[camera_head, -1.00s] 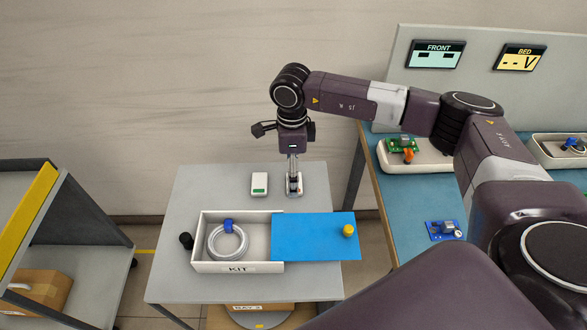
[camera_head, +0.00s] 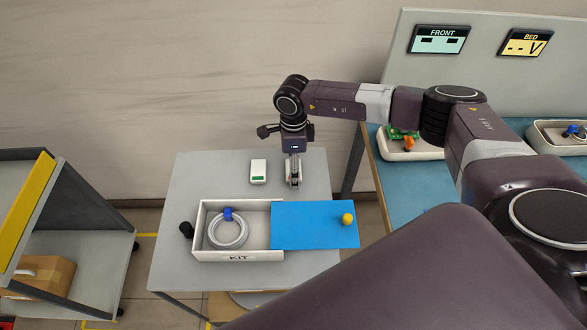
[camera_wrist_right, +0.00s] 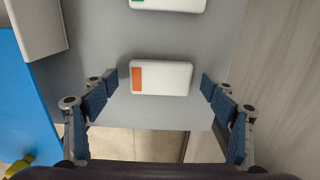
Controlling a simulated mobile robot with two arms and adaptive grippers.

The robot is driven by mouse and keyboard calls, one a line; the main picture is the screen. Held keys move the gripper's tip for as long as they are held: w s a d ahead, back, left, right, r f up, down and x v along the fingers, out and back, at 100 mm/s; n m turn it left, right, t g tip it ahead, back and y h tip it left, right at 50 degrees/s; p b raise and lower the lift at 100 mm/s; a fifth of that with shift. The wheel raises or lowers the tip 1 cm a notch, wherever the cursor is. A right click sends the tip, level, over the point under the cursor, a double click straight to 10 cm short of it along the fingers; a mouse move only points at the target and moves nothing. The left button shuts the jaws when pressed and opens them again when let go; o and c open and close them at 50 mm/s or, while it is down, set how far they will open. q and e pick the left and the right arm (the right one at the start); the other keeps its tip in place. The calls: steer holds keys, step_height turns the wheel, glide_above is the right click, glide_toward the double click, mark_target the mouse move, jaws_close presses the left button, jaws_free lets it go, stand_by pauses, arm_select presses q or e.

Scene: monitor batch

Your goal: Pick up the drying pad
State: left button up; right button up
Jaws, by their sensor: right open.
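Two small white pads lie on the grey table; I cannot tell by look which is the drying pad. One has an orange end (camera_wrist_right: 161,78) and sits between my right gripper's fingers in the wrist view, with gaps on both sides. My right gripper (camera_head: 294,183) is open and points down over the table's back right part. My left gripper is not in view.
A white KIT box (camera_head: 239,256) holds a coiled clear tube (camera_head: 227,233). A blue panel (camera_head: 305,225) with a yellow knob (camera_head: 348,219) adjoins its right. A black cylinder (camera_head: 186,230) stands left. A shelf cart (camera_head: 110,265) is at left, a blue-topped bench (camera_head: 428,178) at right.

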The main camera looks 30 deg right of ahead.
steer(key=shift+c, duration=1.7)
steer(key=c, duration=0.7)
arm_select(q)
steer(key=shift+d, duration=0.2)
arm_select(e)
steer(key=shift+c, duration=1)
steer(key=shift+r, duration=0.1)
